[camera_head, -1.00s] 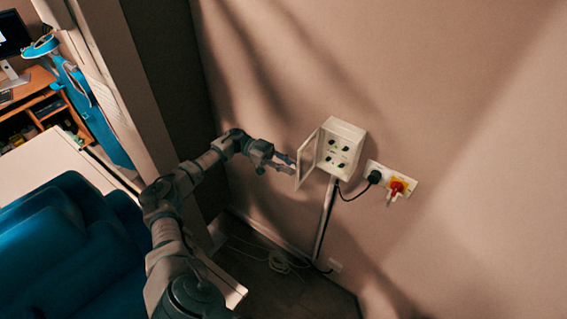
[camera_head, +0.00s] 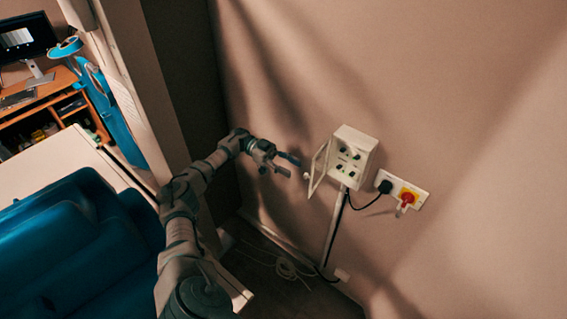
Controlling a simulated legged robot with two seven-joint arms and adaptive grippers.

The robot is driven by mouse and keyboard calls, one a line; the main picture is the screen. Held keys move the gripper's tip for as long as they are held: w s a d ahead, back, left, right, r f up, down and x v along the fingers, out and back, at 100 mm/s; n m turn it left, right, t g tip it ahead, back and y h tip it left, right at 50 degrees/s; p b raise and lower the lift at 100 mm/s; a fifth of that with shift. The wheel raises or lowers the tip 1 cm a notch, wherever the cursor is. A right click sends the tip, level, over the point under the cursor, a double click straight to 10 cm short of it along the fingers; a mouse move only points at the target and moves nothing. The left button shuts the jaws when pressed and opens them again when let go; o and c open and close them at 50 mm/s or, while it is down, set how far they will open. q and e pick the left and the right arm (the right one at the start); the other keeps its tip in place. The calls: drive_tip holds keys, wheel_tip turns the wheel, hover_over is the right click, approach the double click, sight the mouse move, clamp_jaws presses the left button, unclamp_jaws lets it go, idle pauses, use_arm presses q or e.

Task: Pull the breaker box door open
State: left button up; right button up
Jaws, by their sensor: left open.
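The breaker box (camera_head: 365,143) is a small white box on the wall, right of centre, with dark switches on its front. Its pale framed door (camera_head: 318,168) hangs open, swung out to the left of the box. My left gripper (camera_head: 292,166) is just left of the door, with its fingers apart and pointing toward it. Nothing shows between the fingers. A small gap appears between the fingertips and the door, but I cannot tell the depth. My right gripper is not in the view.
Right of the box is a white socket plate (camera_head: 416,196) with a black plug (camera_head: 385,187) and a red and yellow switch (camera_head: 408,198). A conduit (camera_head: 334,228) runs down to the floor. A blue padded chair (camera_head: 70,245) and a desk (camera_head: 40,95) are at left.

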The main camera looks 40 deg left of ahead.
use_arm(q)
drive_tip(key=shift+s+a+f, duration=0.15)
drive_tip(key=shift+a, duration=1.9)
drive_tip(key=shift+d, duration=0.25)
